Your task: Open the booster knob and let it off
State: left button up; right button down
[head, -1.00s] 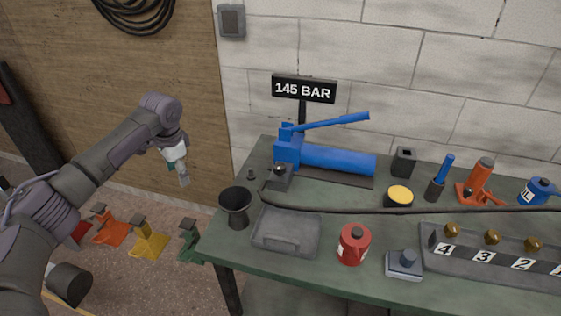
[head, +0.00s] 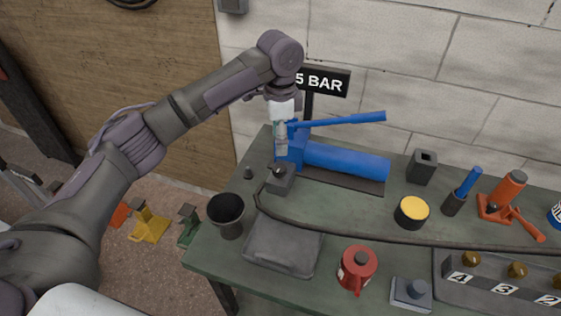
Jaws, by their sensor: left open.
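The blue hand pump (head: 345,161), which I take for the booster, lies at the back of the green bench with its long blue lever (head: 350,120) above it. A small dark block (head: 281,180) with a knob-like top (head: 277,171) stands at the pump's left front. My left gripper (head: 281,153) is open and points down just above that block, in front of the pump's left end. I cannot tell if it touches the pump. A black sign (head: 322,81) behind shows "5 BAR"; my arm hides its left part. My right gripper is out of view.
A dark hose (head: 340,232) runs across the bench (head: 215,250). A black funnel cup (head: 229,215), a grey tray (head: 283,245), a red can (head: 357,267) and a yellow-topped tin (head: 411,213) stand nearby. A numbered valve block (head: 500,285) is at the right.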

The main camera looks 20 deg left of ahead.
pick_arm(q)
send_over(280, 168)
notch_tip(280, 168, down, 4)
jog(key=shift+f, duration=0.2)
notch_tip(280, 168, down, 5)
jog(key=shift+r+p, duration=0.1)
jog(key=shift+p, duration=0.2)
jog(key=shift+f, duration=0.35)
jog(key=shift+c, duration=0.3)
jog(key=c, duration=1.1)
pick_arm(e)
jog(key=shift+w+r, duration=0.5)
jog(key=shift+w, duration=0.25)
